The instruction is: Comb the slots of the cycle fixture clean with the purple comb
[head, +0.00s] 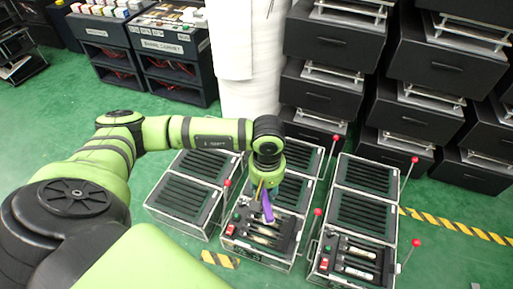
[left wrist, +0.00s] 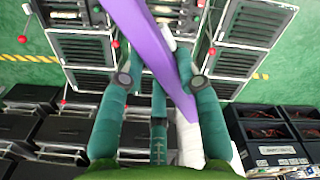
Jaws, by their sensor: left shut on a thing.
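The purple comb (head: 267,206) is in my left gripper (head: 263,193), above the front part of the middle fixture (head: 288,190). In the left wrist view the comb (left wrist: 150,45) runs slantwise between the green fingers of my left gripper (left wrist: 163,45), which is shut on it. The comb's lower end points down at the fixture's front panel; I cannot tell whether it touches. Black slotted fixtures stand in three rows: left (head: 190,183), middle and right (head: 362,212). Nothing visible marks which one is the cycle fixture. My right gripper is not in view.
Red-knobbed levers (head: 317,212) stand up beside the fixtures. Stacked black drawer units (head: 335,45) are close behind, with a white column (head: 247,95) to their left. Labelled cabinets (head: 170,45) stand at the back left. Green floor is clear at the front right.

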